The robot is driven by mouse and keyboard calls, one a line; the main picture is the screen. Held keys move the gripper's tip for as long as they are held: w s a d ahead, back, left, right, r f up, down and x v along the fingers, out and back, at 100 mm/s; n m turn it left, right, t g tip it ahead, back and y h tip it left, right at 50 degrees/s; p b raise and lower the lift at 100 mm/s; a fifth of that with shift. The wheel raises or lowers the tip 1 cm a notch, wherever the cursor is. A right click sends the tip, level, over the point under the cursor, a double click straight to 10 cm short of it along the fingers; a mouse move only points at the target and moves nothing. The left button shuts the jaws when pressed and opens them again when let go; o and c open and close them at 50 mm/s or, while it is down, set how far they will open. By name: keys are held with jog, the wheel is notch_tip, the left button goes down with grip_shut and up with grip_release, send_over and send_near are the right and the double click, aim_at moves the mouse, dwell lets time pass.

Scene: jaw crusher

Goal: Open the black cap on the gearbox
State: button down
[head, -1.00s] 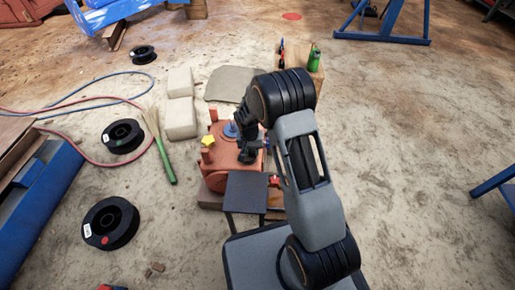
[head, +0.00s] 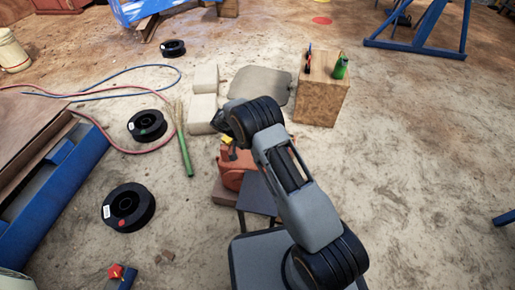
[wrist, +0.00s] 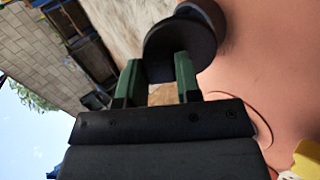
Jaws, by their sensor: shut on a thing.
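The orange-red gearbox (head: 232,178) sits low in the middle of the head view, largely hidden behind my arm. Its smooth orange surface (wrist: 270,70) fills the right of the wrist view. The black cap (wrist: 180,42) is a round dark disc at the top of the wrist view, beside the orange surface. My gripper (wrist: 159,62) has its two green fingers on the cap and is shut on it. I cannot tell whether the cap still touches the gearbox. In the head view the fingers and cap are not clear.
A yellow knob (wrist: 307,158) is close at the lower right of the wrist view. A wooden box (head: 320,95) with a green bottle (head: 341,68) stands behind right. Pale blocks (head: 203,112), black spools (head: 128,207) and a broom (head: 184,150) lie left.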

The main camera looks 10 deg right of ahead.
jog(key=shift+w+a+g+h+b, duration=0.2)
jog(key=shift+a+g+h+b, duration=0.25)
jog(key=shift+h, duration=0.45)
jog(key=shift+a, duration=0.1)
jog(key=c, duration=0.8)
grip_release()
jog(key=p+v, duration=0.2)
jog(key=v, duration=1)
